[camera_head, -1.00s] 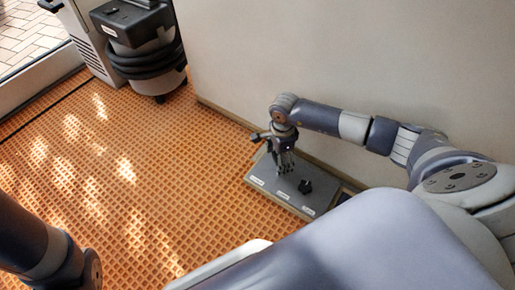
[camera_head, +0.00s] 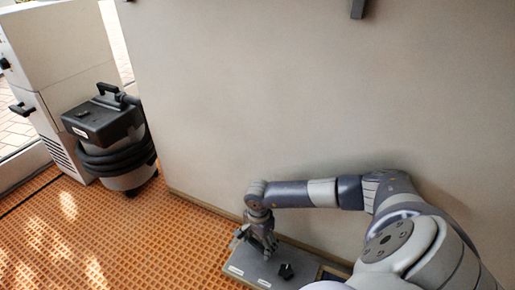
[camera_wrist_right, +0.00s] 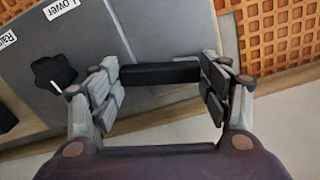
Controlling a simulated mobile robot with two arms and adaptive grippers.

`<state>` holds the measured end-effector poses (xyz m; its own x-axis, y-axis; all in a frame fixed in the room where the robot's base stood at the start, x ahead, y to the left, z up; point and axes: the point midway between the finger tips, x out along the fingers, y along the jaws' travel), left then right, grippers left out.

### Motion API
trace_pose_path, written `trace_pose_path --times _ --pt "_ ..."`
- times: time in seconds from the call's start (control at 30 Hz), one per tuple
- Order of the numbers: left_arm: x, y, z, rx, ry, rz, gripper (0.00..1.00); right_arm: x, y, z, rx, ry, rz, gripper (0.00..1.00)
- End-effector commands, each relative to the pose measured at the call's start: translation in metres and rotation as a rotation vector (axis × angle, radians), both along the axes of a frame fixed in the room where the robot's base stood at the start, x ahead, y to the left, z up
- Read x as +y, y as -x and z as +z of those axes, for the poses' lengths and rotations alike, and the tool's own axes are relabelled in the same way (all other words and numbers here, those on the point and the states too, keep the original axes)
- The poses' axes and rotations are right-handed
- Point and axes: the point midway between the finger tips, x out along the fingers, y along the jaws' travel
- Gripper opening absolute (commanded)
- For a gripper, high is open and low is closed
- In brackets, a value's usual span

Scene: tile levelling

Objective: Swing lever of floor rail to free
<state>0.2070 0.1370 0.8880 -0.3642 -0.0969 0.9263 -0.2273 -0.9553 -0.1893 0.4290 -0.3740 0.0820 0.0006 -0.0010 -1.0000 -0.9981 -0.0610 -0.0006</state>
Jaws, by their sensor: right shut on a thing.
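The grey panel of the floor rail (camera_head: 254,268) lies on the floor against the wall, partly under my right arm. It also shows in the right wrist view (camera_wrist_right: 95,35), with white labels reading "Lower" and, partly cut off, "Rai…". My right gripper (camera_head: 268,250) points down at the panel's far part. In the right wrist view, a black bar, which looks like the lever (camera_wrist_right: 160,73), lies crosswise between the two finger pads, and the gripper is shut on it. The fingers cover its ends. My left gripper is out of view.
A black star-shaped knob (camera_wrist_right: 53,73) stands on the panel beside the fingers; it also shows in the head view (camera_head: 286,271). The wall (camera_head: 270,90) rises close behind. A vacuum cleaner (camera_head: 108,140) and a white cabinet (camera_head: 60,70) stand at the left. The orange grid floor (camera_head: 110,235) between is clear.

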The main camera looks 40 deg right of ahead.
Motion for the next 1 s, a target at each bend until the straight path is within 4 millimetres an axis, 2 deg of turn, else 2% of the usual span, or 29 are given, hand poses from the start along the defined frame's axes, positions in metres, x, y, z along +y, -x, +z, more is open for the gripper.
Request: trace_pose_path --times 0.2,0.23,0.3,0.83,1.0 --pt "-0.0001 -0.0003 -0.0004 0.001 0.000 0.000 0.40 0.0002 -0.0002 -0.0011 -0.001 0.000 -0.001 0.28" --pt "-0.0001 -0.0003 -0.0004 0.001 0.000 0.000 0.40 0.0002 -0.0002 -0.0011 -0.001 0.000 -0.001 0.77" --pt "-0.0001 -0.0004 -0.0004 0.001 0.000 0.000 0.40 0.0002 -0.0002 -0.0010 -0.001 0.000 -0.001 0.91" --pt "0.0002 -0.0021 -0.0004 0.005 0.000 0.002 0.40 0.0003 -0.0002 -0.0003 0.000 0.000 -0.003 0.91" --pt "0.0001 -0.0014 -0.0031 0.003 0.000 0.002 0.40 0.0048 -0.0019 -0.0013 0.000 -0.001 -0.050 0.91"
